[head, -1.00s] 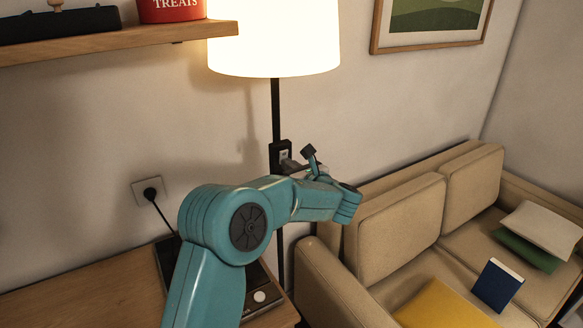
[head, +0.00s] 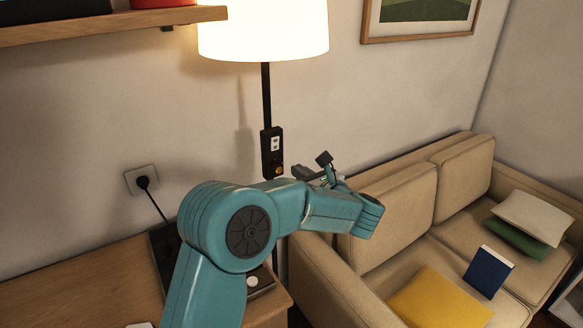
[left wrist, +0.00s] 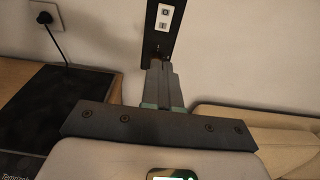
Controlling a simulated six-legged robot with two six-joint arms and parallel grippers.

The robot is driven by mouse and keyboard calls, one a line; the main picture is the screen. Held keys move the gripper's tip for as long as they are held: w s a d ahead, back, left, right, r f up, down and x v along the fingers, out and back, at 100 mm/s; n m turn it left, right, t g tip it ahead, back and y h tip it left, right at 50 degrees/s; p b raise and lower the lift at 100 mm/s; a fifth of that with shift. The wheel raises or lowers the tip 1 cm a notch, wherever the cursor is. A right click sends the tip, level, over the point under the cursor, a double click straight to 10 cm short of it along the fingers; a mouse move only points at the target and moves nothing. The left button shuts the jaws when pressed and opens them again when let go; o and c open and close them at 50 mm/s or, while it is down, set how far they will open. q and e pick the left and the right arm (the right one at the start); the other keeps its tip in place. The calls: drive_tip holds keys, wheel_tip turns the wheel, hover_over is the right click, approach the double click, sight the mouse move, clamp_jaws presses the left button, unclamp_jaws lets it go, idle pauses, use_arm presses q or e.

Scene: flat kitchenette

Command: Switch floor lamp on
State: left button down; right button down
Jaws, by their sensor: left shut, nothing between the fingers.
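The floor lamp has a glowing white shade (head: 263,28) on a thin dark pole (head: 266,95). The switch box also shows at the top of the left wrist view (left wrist: 164,22). My left gripper (head: 301,172) is shut and empty, just right of the box's lower end. In the left wrist view its closed fingers (left wrist: 159,68) overlap the box's lower end; I cannot tell whether they touch. My right gripper is not in view.
A beige sofa (head: 395,205) with a yellow cushion (head: 438,298) and a blue book (head: 488,270) stands at the right. A wooden table (head: 75,290) is below left. A wall shelf (head: 110,25) is at upper left. A plug sits in a wall socket (head: 141,180).

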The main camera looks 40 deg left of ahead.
use_arm(q)
drive_tip(key=shift+f+b+v, duration=0.1)
drive_tip(key=shift+f+v, duration=0.1)
drive_tip(key=shift+v, duration=0.6)
drive_tip(key=shift+f+b+v, duration=0.15)
drive_tip(key=shift+v, duration=0.65)
drive_tip(key=shift+f+b+v, duration=0.1)
drive_tip(key=shift+f+v, duration=0.1)
drive_tip(key=shift+v, duration=0.6)
